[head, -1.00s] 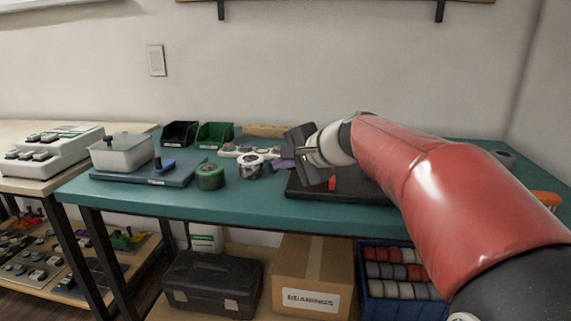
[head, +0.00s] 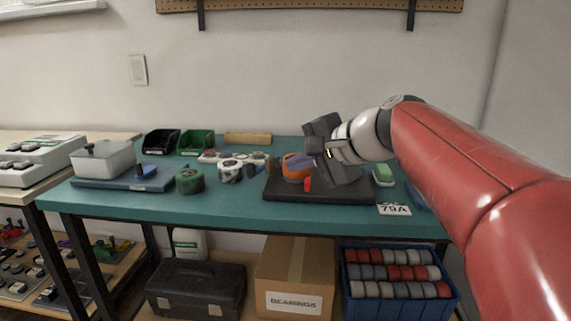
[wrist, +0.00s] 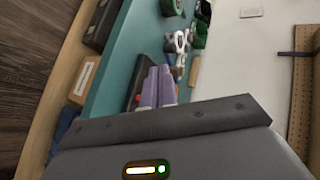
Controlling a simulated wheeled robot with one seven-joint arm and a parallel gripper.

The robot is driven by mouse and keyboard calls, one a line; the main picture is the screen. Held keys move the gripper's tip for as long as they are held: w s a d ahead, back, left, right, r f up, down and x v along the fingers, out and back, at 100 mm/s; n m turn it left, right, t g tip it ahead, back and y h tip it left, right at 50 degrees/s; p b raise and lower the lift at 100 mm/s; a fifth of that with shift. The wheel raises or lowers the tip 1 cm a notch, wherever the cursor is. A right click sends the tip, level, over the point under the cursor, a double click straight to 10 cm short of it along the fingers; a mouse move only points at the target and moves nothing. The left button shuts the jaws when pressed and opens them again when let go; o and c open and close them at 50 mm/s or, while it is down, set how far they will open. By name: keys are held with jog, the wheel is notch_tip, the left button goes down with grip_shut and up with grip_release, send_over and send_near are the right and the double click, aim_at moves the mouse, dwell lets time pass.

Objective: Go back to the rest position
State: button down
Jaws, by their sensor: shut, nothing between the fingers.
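My gripper (head: 298,157) is at the right half of the teal bench, above a black base plate (head: 318,193), at the end of my red and white arm. Its body partly covers the plate and an orange object (head: 295,174) on it. In the wrist view the two lavender fingers of my gripper (wrist: 159,88) are side by side and close together, with nothing held. A small red part (head: 308,184) shows on the plate below the gripper.
Green tape (head: 190,182) and white tape (head: 230,171) stand left of the plate. A green-topped item (head: 383,176) and a "79A" card (head: 394,210) are right of the plate. The air above the bench's left half is free.

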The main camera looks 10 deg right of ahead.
jog(key=s+d+f+n+g+h, duration=0.1)
jog(key=s+f+n+g+h, duration=0.3)
jog(key=s+f, duration=1.7)
jog(key=n+h, duration=0.3)
jog(key=n, duration=0.3)
jog(key=shift+d+f+n, duration=0.15)
jog(key=shift+f+n, duration=0.15)
jog(key=shift+f, duration=0.05)
